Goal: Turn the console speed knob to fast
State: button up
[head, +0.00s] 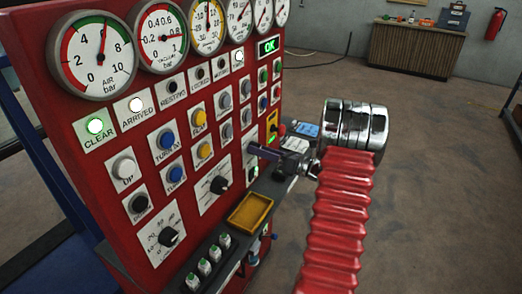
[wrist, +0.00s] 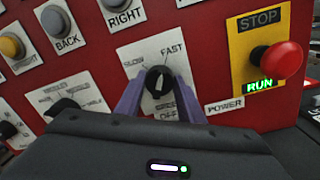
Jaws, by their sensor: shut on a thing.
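The speed knob (wrist: 158,80) is a black round knob on a white plate marked SLOW, FAST and OFF, on the red console. Its white pointer line points roughly upward, leaning slightly right, between SLOW at upper left and FAST at upper right. My gripper (wrist: 158,88) is shut on the knob, with one purple finger on each side of it. In the head view my gripper (head: 256,152) reaches the console's right side from the right, and the knob itself is hard to make out there.
Right of the knob, a red STOP button (wrist: 289,60) sticks out from a yellow plate with RUN lit green. A black knob (wrist: 64,107) lies lower left. A yellow tray (head: 232,210) juts out below. Open floor (head: 440,200) lies to the right.

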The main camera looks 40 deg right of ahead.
jog(key=shift+d+r+m, duration=0.1)
jog(key=shift+d+m, duration=0.1)
jog(key=shift+m, duration=0.4)
jog(key=shift+o, duration=0.2)
jog(key=shift+c, duration=0.2)
jog(key=o, duration=1.1)
jog(key=shift+c, duration=0.2)
jog(key=shift+a, duration=0.1)
jog(key=v, duration=1.3)
jog(key=shift+s, duration=0.4)
